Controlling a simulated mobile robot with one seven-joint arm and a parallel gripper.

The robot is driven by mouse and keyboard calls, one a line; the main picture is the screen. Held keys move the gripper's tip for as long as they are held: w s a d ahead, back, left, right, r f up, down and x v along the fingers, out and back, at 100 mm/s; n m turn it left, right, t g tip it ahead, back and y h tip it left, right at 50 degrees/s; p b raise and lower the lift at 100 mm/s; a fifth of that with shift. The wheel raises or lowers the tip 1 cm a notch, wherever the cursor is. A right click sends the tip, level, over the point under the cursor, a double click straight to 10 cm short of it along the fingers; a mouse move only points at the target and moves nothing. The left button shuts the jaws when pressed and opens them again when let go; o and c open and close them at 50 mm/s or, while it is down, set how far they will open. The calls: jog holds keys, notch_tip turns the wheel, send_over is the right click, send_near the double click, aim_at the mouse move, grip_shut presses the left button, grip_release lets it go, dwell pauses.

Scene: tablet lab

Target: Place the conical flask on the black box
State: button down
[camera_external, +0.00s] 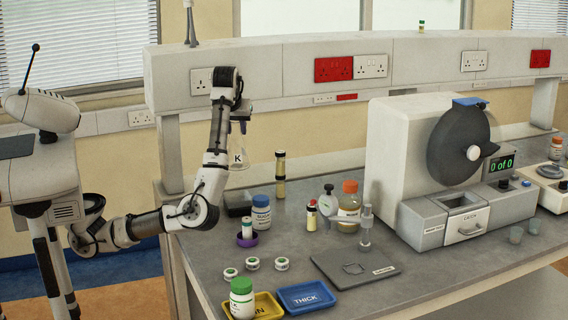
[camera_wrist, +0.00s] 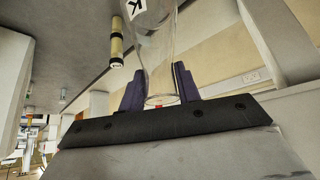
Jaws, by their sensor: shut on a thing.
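The conical flask (camera_external: 239,157) is clear glass with a white label marked K. It hangs upright from my gripper (camera_external: 240,114), held by its neck. In the wrist view the flask (camera_wrist: 158,55) sits between the two dark fingers of my gripper (camera_wrist: 159,88), which is shut on it. The black box (camera_external: 236,209) lies low on the bench at the back left, below the flask in the external view. A gap shows between the flask's base and the box. The box is not clearly seen in the wrist view.
A tall vial (camera_external: 280,175) and a blue-lidded jar (camera_external: 261,212) stand right of the box. A purple holder (camera_external: 247,240) with a small bottle stands in front. A yellow tray (camera_external: 262,306) and a blue tray (camera_external: 306,297) lie near the front edge. A large machine (camera_external: 420,150) fills the right.

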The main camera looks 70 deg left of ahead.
aim_at(236, 155)
notch_tip(236, 155, down, 10)
jog(key=shift+r+b, duration=0.2)
jog(key=shift+b, duration=0.3)
jog(key=shift+f, duration=0.1)
jog(key=c, duration=1)
grip_release()
jog(key=shift+s+d+r, duration=0.1)
jog(key=shift+d+r, duration=0.05)
jog(key=shift+r, duration=0.3)
jog(key=p+v, duration=0.1)
jog(key=v, duration=1)
jog(key=shift+r, duration=0.1)
